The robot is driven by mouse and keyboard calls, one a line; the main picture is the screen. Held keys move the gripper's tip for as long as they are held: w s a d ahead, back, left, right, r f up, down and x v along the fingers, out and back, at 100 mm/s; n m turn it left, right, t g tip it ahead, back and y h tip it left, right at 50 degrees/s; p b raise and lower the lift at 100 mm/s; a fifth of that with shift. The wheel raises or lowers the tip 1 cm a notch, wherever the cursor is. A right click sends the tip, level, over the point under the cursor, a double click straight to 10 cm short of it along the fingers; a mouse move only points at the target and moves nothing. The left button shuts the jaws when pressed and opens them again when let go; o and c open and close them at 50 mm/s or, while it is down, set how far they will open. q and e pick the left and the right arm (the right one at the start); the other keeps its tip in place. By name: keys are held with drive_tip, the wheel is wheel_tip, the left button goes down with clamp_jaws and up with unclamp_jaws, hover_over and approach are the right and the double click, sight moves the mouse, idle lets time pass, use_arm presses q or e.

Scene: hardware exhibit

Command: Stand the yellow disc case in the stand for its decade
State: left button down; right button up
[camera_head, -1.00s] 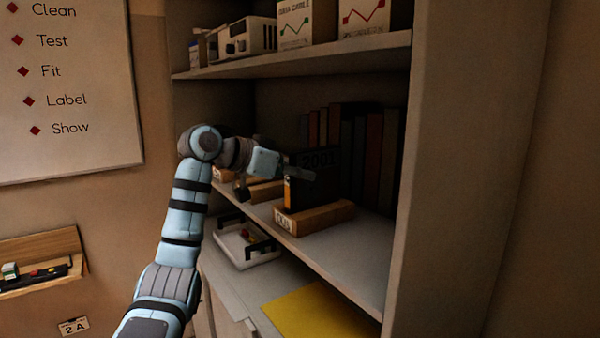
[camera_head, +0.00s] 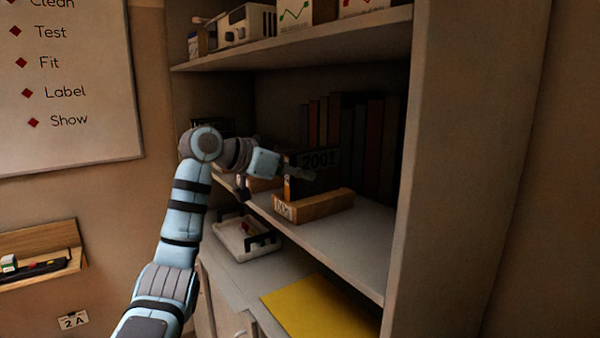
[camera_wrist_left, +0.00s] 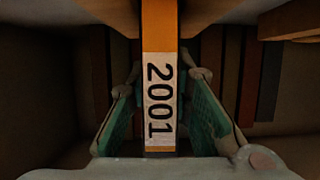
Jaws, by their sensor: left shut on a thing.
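My left gripper (camera_head: 302,173) is shut on the yellow disc case (camera_head: 287,188), which is upright above the wooden stand (camera_head: 326,207) on the middle shelf. The case reads 2001, and its face looks dark in the shade. In the left wrist view the case's spine (camera_wrist_left: 161,35), with a white 2001 label, stands between the two fingers (camera_wrist_left: 166,76). The case's lower edge meets the stand, but I cannot tell whether it is seated in the slot. The stand's small front label is too blurred to read surely. My right gripper is out of view.
A row of dark books (camera_head: 360,140) stands behind the case. Another wooden block (camera_head: 262,184) is partly hidden by my arm on the left. A white tray (camera_head: 247,240) and a yellow sheet (camera_head: 318,308) lie below. The shelf's right front is clear.

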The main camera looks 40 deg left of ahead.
use_arm(q)
drive_tip(key=c, duration=1.4)
unclamp_jaws()
drive_tip(key=shift+o, duration=0.2)
drive_tip(key=shift+s, duration=0.1)
drive_tip(key=shift+s+a+f+b, duration=0.1)
drive_tip(key=shift+s+a+b, duration=0.1)
drive_tip(key=shift+s+b, duration=0.15)
drive_tip(key=s+b, duration=0.1)
drive_tip(key=s, duration=0.1)
drive_tip(key=s+a+b, duration=0.1)
drive_tip(key=s, duration=0.1)
drive_tip(key=s+a+b, duration=0.1)
drive_tip(key=s, duration=0.1)
drive_tip(key=shift+s, duration=0.45)
drive_tip(key=shift+w, duration=0.1)
